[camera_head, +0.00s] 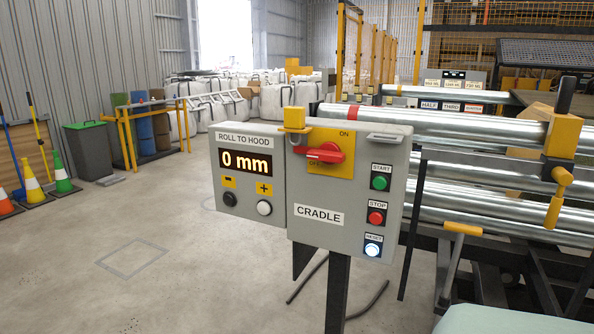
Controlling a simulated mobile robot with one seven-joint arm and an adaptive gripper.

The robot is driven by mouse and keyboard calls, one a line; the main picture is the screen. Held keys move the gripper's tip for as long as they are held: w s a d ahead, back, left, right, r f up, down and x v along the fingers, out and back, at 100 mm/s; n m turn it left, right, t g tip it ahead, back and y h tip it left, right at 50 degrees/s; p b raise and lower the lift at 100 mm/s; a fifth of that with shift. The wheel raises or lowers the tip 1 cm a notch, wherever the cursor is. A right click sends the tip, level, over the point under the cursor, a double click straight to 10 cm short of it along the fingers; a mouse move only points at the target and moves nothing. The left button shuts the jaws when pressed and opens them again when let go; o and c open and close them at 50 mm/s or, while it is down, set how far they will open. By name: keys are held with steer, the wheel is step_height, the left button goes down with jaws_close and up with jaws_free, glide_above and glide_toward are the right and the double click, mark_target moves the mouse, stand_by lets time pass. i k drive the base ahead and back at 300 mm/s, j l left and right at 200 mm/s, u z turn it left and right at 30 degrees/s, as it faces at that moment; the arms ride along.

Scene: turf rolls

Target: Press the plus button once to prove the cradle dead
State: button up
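The grey control box stands on a post in the middle of the view. Its left panel, ROLL TO HOOD (244,139), has a display (246,163) lit with "0 mm". The plus button (264,208) is white and round, under a yellow plus label. The black minus button (230,199) is left of it. The right panel, CRADLE (319,216), has a red rotary switch (325,153) on a yellow plate, its handle lying roughly level. START (380,183) is green, STOP (376,217) red, and RESET (373,249) glows bluish white. My gripper is not in view.
Metal rollers (440,130) and a yellow clamp-like part (562,130) lie right of the box. A yellow block (294,118) sits at the box's top edge. A yellow-topped handle (462,228) stands low right. Cones (62,175) stand far left. The floor left of the box is clear.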

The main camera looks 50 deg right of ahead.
mark_target(264, 208)
steer(key=z, duration=1.3)
